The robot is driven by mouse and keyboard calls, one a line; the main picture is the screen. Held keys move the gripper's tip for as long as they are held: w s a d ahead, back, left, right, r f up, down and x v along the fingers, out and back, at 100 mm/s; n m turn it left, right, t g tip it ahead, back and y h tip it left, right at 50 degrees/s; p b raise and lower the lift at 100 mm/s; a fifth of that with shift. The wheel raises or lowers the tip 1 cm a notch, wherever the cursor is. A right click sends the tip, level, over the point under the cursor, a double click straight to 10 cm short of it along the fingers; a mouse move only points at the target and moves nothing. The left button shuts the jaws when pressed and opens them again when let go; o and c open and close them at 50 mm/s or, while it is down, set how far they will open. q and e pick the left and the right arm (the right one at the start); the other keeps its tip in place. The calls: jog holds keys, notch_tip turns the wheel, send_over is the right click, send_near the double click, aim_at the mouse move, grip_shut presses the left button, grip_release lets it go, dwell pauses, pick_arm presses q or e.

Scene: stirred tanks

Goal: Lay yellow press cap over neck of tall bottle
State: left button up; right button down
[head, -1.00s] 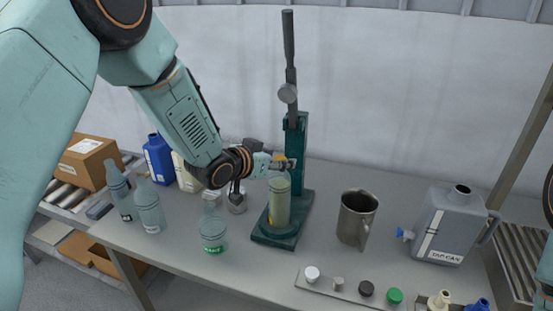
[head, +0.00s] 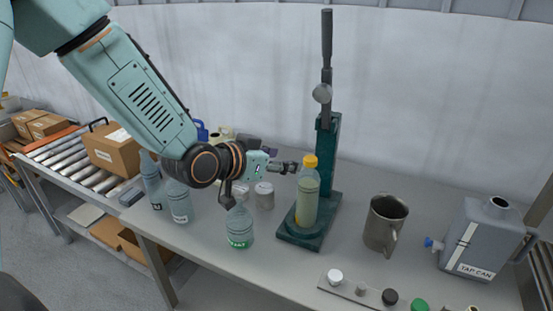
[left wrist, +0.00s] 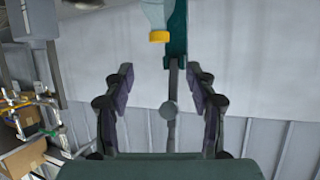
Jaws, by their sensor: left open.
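The yellow press cap (head: 310,162) sits on top of the neck of the tall bottle (head: 307,200), which stands upright on the base of the dark green press (head: 330,160). My left gripper (head: 287,168) is open and empty, just left of the cap and apart from it. In the left wrist view, the cap (left wrist: 159,36) and part of the bottle show at the top, beyond the spread fingers (left wrist: 160,88). Whether the cap is fully seated cannot be told. My right gripper is not in view.
A metal jug (head: 383,224) and a grey tap can (head: 480,238) stand to the right. A strip of small caps (head: 360,290) lies at the front. A short clear bottle (head: 239,228) and other bottles (head: 179,203) stand left of the press, below my left arm.

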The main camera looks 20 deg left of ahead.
pick_arm(q)
jog(key=shift+s+a+r, duration=0.2)
jog(key=shift+s+r, duration=0.05)
jog(key=shift+s, duration=0.35)
jog(key=s+f+n+g+y+b, duration=0.1)
jog(key=s+f+n+g+b, duration=0.1)
jog(key=s+f, duration=0.5)
jog(key=s+f+n+g+y+b, duration=0.1)
jog(key=s+f+g+b, duration=0.15)
jog(key=f, duration=0.85)
jog(key=s+f+n+g+y+b, duration=0.1)
jog(key=s+f+n+g+b, duration=0.2)
jog(key=f, duration=0.6)
jog(key=s+f+m+g+y+b, duration=0.1)
jog(key=s+f+g+b, duration=0.4)
jog(key=s+f, duration=1.5)
jog(key=s+b, duration=0.3)
jog(key=shift+s+f, duration=0.3)
jog(key=shift+s, duration=0.1)
